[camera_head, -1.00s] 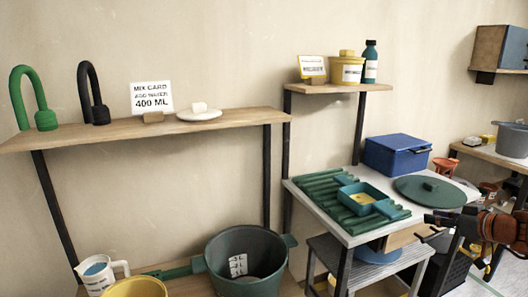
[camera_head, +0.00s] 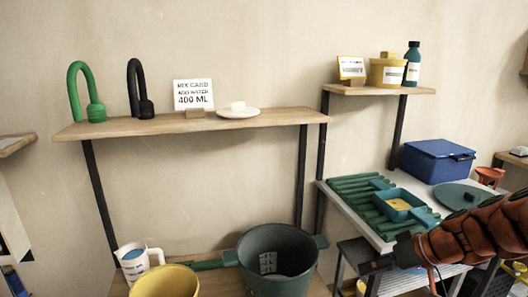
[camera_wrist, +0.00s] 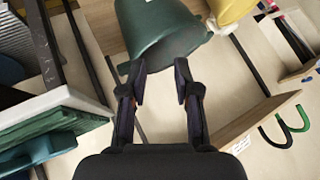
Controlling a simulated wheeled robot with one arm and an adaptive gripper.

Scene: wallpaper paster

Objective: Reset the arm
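My arm, orange-brown and ribbed, reaches in from the right edge of the head view. My gripper (camera_head: 375,266) shows at its end, in front of the white table with the green ribbed tray. In the wrist view my gripper (camera_wrist: 159,85) has its two dark fingers spread apart with nothing between the tips. The dark green bucket (camera_wrist: 160,35) appears beyond the fingertips there, apart from them as far as I can tell. That bucket (camera_head: 278,262) stands on the low shelf in the head view.
A white table (camera_head: 345,205) holds a green ribbed tray (camera_head: 350,185), a blue box (camera_head: 437,163) and a round green lid (camera_head: 466,196). A wooden shelf (camera_head: 160,125) carries green and black hooked items and a card. A measuring jug (camera_head: 135,265) and yellow bucket (camera_head: 165,283) stand low.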

